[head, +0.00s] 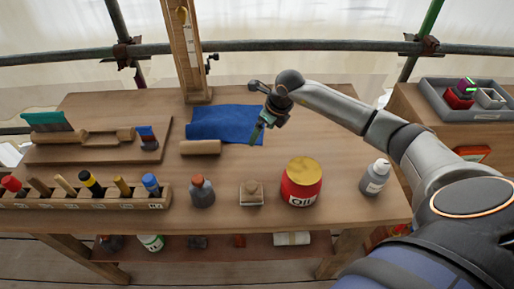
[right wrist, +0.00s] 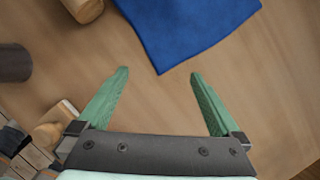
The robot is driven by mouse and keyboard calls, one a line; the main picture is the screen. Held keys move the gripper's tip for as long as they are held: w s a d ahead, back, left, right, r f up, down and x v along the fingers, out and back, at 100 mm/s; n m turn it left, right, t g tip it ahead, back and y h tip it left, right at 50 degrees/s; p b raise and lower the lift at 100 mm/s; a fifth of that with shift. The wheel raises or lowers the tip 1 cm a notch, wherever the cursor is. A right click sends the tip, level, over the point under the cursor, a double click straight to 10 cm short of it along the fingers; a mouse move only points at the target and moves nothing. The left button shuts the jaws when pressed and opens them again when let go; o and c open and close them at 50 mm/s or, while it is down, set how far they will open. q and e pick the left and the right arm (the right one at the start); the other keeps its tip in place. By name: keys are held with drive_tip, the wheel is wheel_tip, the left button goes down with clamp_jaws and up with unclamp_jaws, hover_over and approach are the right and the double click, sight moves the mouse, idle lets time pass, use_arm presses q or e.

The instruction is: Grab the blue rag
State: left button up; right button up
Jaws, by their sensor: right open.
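The blue rag (head: 225,123) lies flat on the wooden table, toward the back, right of the tool board. In the right wrist view the blue rag (right wrist: 185,25) fills the top middle, with one corner pointing down between the fingers. My right gripper (head: 260,131) is above the table at the rag's right edge. In the right wrist view my right gripper (right wrist: 160,84) has its green fingers spread wide with nothing between them, and the rag lies beyond the fingertips. My left gripper is not in view.
A wooden cylinder (head: 201,147) lies close in front of the rag. A wooden post (head: 186,60) stands behind it. An orange-capped bottle (head: 202,191), a small beige block (head: 251,193), a red oil can (head: 301,182) and a white bottle (head: 375,177) line the front. Bare table lies right of the rag.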

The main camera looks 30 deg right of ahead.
drive_tip(key=shift+b+x, duration=1.35)
drive_tip(key=shift+x, duration=0.55)
drive_tip(key=shift+f, duration=0.15)
drive_tip(key=c, duration=1.6)
wheel_tip(320, 180, up, 12)
drive_tip(key=p, duration=0.8)
wheel_tip(320, 180, up, 27)
hover_over(260, 144)
drive_tip(key=shift+a, duration=0.1)
